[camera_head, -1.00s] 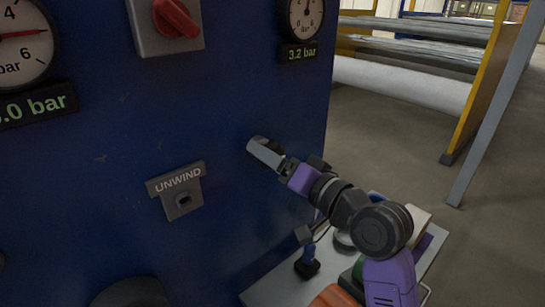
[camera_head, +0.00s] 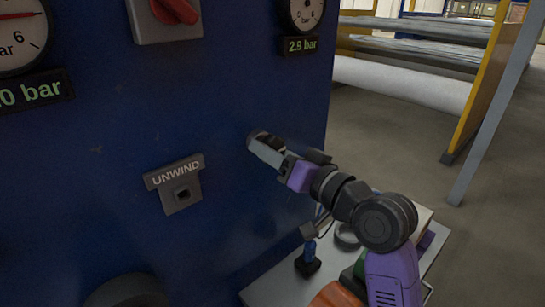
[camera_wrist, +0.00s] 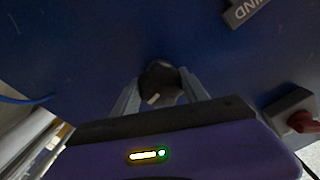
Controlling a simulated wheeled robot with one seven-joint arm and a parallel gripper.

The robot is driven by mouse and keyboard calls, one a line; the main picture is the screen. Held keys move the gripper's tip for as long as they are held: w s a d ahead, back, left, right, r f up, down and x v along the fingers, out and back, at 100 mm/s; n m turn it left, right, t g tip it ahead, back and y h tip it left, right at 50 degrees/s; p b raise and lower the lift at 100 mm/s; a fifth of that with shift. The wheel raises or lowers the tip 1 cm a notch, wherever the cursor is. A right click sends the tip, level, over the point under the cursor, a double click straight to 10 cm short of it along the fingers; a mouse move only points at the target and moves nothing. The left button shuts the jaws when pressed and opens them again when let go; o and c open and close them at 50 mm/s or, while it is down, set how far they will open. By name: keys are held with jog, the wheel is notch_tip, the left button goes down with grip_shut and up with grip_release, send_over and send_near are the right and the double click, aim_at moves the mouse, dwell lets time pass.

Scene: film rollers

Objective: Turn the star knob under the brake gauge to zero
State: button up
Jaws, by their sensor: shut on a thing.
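The dark star knob (camera_wrist: 158,80) sits on the blue panel, between the two fingers of my gripper (camera_wrist: 160,92) in the wrist view. A pale mark shows on the knob's face. In the head view my gripper (camera_head: 258,145) reaches the panel from the right, shut on the knob, which it mostly hides. Above it hangs a round gauge (camera_head: 304,12), cut off by the top edge, with a green readout (camera_head: 302,45) of 2.9 bar.
A red rotary switch (camera_head: 172,10) on a grey plate is at the upper left. Another gauge (camera_head: 18,40) is at the far left. An UNWIND plate (camera_head: 178,187) with a square socket is left of my gripper. A grey tabletop (camera_head: 275,290) with items lies below my arm.

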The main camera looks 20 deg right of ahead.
jog(key=n+b, duration=0.1)
jog(key=n, duration=0.1)
jog(key=n+b, duration=0.2)
jog(key=shift+d+f+n, duration=0.1)
jog(key=shift+f+n, duration=0.1)
jog(key=shift+n, duration=0.1)
jog(key=n+b, duration=0.2)
jog(key=n, duration=0.1)
jog(key=shift+n+b, duration=0.3)
jog(key=shift+b, duration=0.1)
jog(key=n+b, duration=0.3)
jog(key=n, duration=0.1)
jog(key=shift+d, duration=0.1)
jog(key=shift+r+n+b, duration=0.15)
jog(key=shift+n+b, duration=1.25)
jog(key=shift+n, duration=0.8)
jog(key=o, duration=1.4)
jog(key=shift+r, duration=0.1)
